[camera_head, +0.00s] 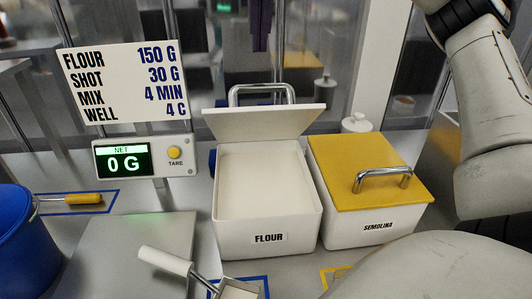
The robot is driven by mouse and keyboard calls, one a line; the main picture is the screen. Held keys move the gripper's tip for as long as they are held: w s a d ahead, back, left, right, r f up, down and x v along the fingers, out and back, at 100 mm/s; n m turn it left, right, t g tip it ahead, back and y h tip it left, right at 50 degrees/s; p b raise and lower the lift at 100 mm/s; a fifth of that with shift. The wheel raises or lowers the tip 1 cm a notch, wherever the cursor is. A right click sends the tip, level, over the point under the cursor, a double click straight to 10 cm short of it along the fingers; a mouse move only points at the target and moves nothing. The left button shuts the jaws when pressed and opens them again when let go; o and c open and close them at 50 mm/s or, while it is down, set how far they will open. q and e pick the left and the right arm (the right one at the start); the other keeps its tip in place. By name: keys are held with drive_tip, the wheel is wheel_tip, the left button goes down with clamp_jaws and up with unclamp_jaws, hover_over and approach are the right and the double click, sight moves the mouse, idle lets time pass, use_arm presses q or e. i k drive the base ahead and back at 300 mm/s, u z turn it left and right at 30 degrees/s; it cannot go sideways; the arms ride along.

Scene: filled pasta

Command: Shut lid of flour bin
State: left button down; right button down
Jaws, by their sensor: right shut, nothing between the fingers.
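The white flour bin (267,239) stands open in the middle of the counter, with a FLOUR label on its front. Pale flour (266,180) fills it nearly level. Its white lid (265,122) is raised and tilted back along the rear edge, with a metal handle (262,88) behind its upper side. My right arm (495,105) rises along the right side of the picture, clear of the bin and lid; its fingers do not show. My left gripper is not in view.
The semolina bin (368,234) with a yellow lid (362,165) stands close on the right. A scale display (144,157) and recipe sign (122,80) stand left. A blue pot (18,240) is far left.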

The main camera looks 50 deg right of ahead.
sight(234, 124)
drive_tip(key=k, duration=1)
